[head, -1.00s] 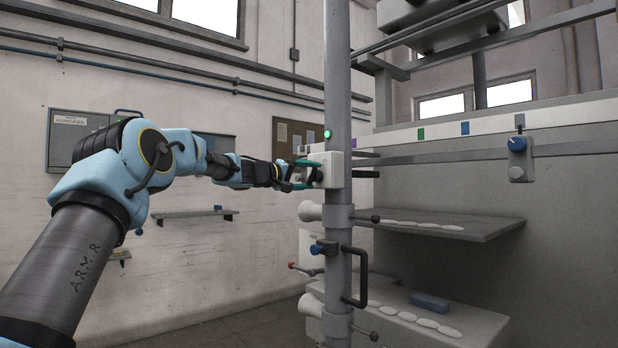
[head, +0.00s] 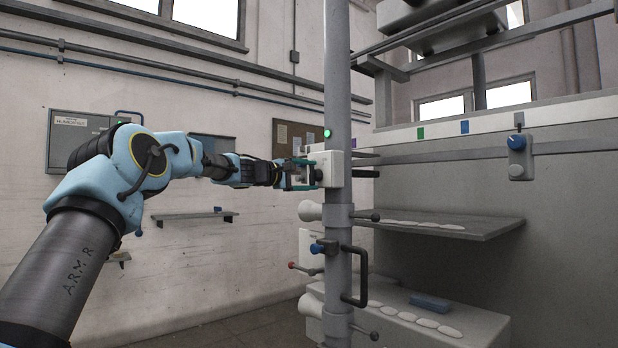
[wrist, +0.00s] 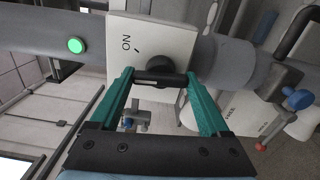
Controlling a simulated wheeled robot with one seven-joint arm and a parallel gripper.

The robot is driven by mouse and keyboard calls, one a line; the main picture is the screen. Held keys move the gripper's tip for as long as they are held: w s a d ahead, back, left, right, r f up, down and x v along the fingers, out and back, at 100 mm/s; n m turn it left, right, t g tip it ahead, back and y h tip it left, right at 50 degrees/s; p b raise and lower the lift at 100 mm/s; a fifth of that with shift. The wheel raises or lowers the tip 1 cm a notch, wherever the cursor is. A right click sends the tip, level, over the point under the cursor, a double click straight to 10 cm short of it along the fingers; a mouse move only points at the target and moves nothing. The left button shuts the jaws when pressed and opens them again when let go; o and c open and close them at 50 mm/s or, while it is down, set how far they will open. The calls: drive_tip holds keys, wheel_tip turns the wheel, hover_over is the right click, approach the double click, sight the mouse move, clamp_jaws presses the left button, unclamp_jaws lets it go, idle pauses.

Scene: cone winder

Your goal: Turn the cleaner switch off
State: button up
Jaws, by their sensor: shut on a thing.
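The cleaner switch is a pale box (head: 337,168) on the upright grey post, and in the wrist view its plate (wrist: 122,40) carries the word ON and a tick mark. Its dark knob (wrist: 160,70) sits between my teal fingertips. My gripper (head: 301,175) is shut on the knob, with its fingers (wrist: 161,78) on either side of it. The fingers hide part of the knob in the head view.
The grey post (head: 338,90) carries white cones, a blue knob (head: 323,247) and a black handle (head: 360,285) below the switch. To the right, a blue-knobbed control (head: 517,143) is on the machine panel. A shelf (head: 455,229) juts out below it.

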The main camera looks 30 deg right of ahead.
drive_tip(key=n, duration=0.4)
drive_tip(key=shift+f+n+p, duration=0.1)
drive_tip(key=shift+n+p, duration=0.3)
idle(0.4)
drive_tip(key=o, duration=1.2)
drive_tip(key=shift+s+a+b, duration=0.35)
drive_tip(key=shift+a+b, duration=0.6)
drive_tip(key=shift+a, duration=0.85)
drive_tip(key=shift+s+a+b, duration=0.35)
drive_tip(key=shift+a+b, duration=0.6)
drive_tip(key=shift+a, duration=0.8)
drive_tip(key=shift+s+a+b, duration=0.35)
drive_tip(key=shift+a+b, duration=0.6)
drive_tip(key=shift+a, duration=0.85)
